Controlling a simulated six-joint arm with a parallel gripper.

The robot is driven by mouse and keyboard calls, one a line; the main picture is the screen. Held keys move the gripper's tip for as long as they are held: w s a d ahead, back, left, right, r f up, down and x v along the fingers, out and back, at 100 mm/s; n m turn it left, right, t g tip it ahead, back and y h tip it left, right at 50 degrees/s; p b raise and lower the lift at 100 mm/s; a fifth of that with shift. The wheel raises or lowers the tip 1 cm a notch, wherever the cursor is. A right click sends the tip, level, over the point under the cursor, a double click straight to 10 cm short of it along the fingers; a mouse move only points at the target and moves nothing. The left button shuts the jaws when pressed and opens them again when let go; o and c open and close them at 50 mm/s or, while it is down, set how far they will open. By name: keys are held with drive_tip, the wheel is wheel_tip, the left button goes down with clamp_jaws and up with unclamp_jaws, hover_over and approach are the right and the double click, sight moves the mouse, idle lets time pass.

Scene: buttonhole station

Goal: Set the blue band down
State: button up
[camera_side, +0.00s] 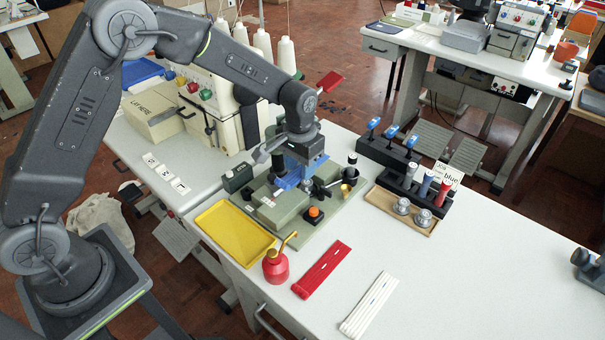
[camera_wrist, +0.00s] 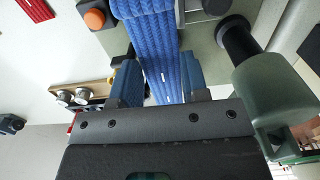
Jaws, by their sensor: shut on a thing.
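The blue band (camera_wrist: 152,35) is a thick ribbed knit strip that runs up the wrist view between the fingers of my gripper (camera_wrist: 158,82). My gripper is shut on it. In the side view my gripper (camera_side: 298,172) is over the grey-green machine bed, and a blue piece of the band (camera_side: 290,178) shows beneath it. My fingers and the machine parts hide much of the band there, and I cannot tell whether it touches the bed. A red band (camera_side: 322,268) and a white band (camera_side: 370,305) lie flat on the table in front.
A yellow tray (camera_side: 232,234), a red oil can (camera_side: 276,264) and an orange button (camera_side: 314,212) are close to the machine. The white table's right side (camera_side: 490,260) is clear.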

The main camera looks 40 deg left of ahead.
drive_tip(key=shift+w, duration=0.55)
drive_tip(key=shift+s+f, duration=0.1)
drive_tip(key=shift+f, duration=1.65)
drive_tip(key=shift+f, duration=0.25)
drive_tip(key=o, duration=0.6)
wheel_tip(320, 180, up, 13)
drive_tip(key=shift+f, duration=0.15)
